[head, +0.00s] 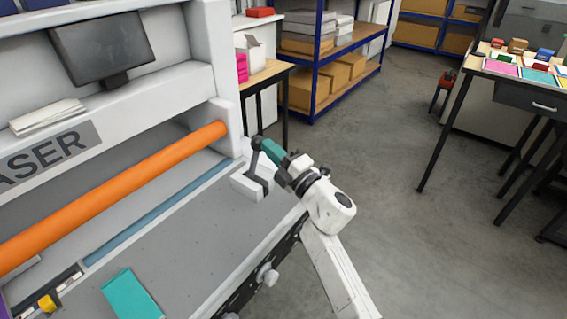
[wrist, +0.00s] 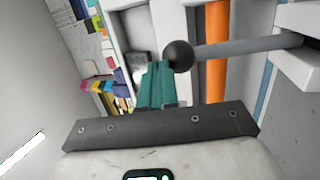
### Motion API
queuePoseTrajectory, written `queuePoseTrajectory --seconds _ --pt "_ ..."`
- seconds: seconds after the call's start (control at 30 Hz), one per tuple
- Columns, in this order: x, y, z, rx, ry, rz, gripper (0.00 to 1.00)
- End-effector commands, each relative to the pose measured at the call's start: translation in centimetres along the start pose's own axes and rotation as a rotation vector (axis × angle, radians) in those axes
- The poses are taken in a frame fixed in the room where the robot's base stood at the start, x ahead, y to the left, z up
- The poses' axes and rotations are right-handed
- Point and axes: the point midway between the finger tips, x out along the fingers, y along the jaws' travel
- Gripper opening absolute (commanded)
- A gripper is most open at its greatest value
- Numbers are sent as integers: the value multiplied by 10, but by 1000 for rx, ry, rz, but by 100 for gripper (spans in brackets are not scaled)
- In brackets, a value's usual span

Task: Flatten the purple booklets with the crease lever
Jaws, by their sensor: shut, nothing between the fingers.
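The crease lever has a grey rod and a dark ball knob (head: 257,143). It rises from a white block (head: 250,186) at the far right end of the machine bed, and its rod (wrist: 245,47) runs to the right in the wrist view. My gripper (head: 266,147) has teal fingers, shut and empty, with their tips (wrist: 158,66) right beside the knob. I cannot tell whether they touch it. A sliver of purple (head: 3,306) shows at the lower left edge of the head view; I cannot tell if it is a booklet. No purple booklet shows clearly.
A teal booklet (head: 132,295) lies on the grey bed (head: 185,240). An orange roller (head: 120,194) spans the machine behind it. A yellow piece (head: 46,303) sits at lower left. A blue shelf rack (head: 316,60) and a table with coloured items (head: 520,70) stand beyond.

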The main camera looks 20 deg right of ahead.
Motion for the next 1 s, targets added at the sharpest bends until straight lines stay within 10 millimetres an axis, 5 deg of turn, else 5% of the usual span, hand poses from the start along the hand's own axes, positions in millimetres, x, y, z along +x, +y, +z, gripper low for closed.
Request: queuePoseTrajectory --seconds 0.5,1.0 --pt "73 8 -13 3 1 -4 0" --pt "91 0 -15 -21 -1 -130 0"
